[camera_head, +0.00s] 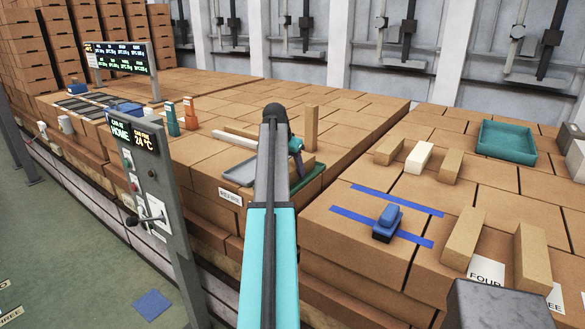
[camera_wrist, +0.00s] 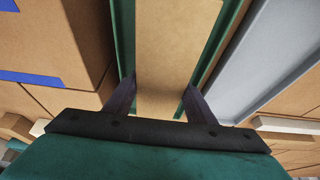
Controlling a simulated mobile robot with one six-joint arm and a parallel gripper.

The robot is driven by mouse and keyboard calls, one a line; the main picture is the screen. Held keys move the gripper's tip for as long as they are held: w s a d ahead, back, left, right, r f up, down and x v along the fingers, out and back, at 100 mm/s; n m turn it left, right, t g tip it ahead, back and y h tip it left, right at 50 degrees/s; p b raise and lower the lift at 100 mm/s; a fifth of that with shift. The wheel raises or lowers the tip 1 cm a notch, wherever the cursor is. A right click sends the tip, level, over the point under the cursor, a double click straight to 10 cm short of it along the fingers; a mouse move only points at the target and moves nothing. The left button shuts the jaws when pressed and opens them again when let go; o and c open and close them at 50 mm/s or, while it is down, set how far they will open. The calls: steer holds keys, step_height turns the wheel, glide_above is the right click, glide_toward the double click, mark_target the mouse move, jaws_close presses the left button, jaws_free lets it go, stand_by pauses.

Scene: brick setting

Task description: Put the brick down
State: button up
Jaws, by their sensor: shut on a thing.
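My gripper (camera_wrist: 158,100) is shut on a tan brick (camera_wrist: 165,60), with one dark finger on each side of it. The brick lies lengthwise over a green tray (camera_wrist: 212,60), whose edges show on both sides of it in the wrist view. I cannot tell whether the brick touches the tray's floor. In the head view my gripper (camera_head: 297,152) points down at the green tray (camera_head: 311,184), partly hidden behind my arm. The held brick (camera_head: 306,161) shows only in part there.
A grey tray (camera_head: 240,173) is left of the green one. An upright brick (camera_head: 311,128) stands just behind my gripper. A sign post (camera_head: 150,180) stands at left.

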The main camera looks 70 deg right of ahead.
steer(key=o, duration=1.6)
steer(key=shift+c, duration=0.2)
steer(key=shift+b+v, duration=1.3)
steer(key=shift+v, duration=4.8)
